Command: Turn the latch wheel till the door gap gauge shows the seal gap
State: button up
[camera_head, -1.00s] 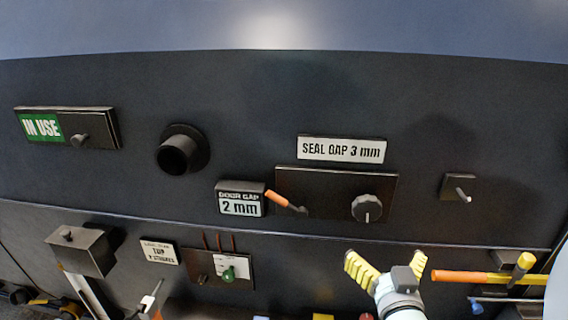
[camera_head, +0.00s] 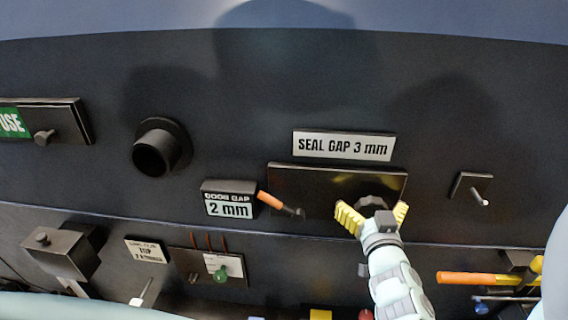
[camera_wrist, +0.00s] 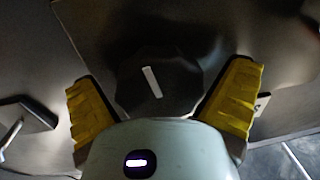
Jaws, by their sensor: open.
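The latch wheel, a dark ribbed knob (camera_head: 371,202), sits on a dark plate (camera_head: 300,180) under the sign "SEAL GAP 3 mm" (camera_head: 343,146). The door gap gauge (camera_head: 228,204) reads 2 mm. My gripper (camera_head: 372,217) has its yellow fingers open in front of the knob, which is partly hidden behind them in the head view. In the wrist view the knob (camera_wrist: 158,82) lies between and beyond the spread fingers (camera_wrist: 165,108), with a tilted white mark on it. Whether the fingers touch it I cannot tell.
An orange-handled lever (camera_head: 275,201) sticks out between gauge and knob. A small metal peg (camera_head: 479,197) is to the right. A round dark pipe (camera_head: 160,148) is to the left. An orange-handled bar (camera_head: 480,279) lies at lower right. A panel with a green knob (camera_head: 219,272) is below.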

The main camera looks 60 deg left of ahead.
jog(key=shift+c, duration=0.3)
jog(key=c, duration=1.1)
